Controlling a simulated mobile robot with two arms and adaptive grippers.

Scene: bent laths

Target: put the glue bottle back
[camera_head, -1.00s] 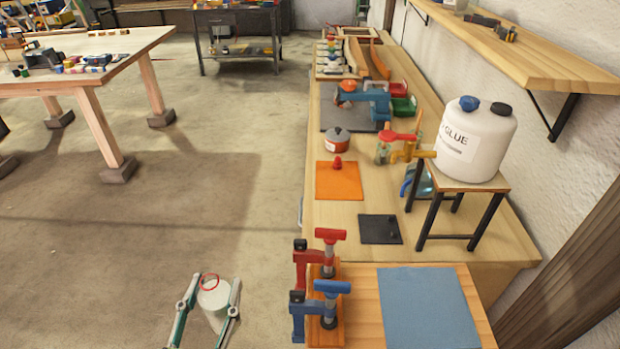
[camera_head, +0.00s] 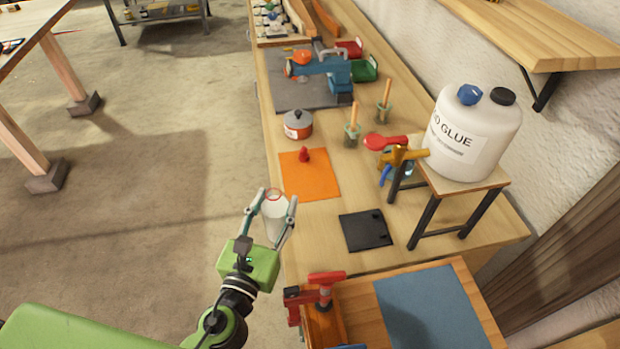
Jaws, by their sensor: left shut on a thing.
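My left gripper (camera_head: 268,205) is shut on a small white bottle (camera_head: 273,220) with a red ring at its top. The bottle is roughly upright and overlaps the bench's left edge in the picture; its height over the bench is hard to tell. An orange mat (camera_head: 318,185) with a small red cone-shaped piece (camera_head: 304,156) on it lies beyond and to the right of the bottle. A dark square mat (camera_head: 365,230) lies nearer, to the right. A large white glue container (camera_head: 468,145) stands on a small stand, with a yellow tap (camera_head: 398,158) at its front. My right gripper is not in view.
The bench (camera_head: 325,225) also holds a grey and red pot (camera_head: 298,124), two jars with sticks (camera_head: 352,132) and a blue tool (camera_head: 325,68). A red clamp (camera_head: 316,290) stands at the near end, beside a blue-grey sheet (camera_head: 430,310). Open floor lies left.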

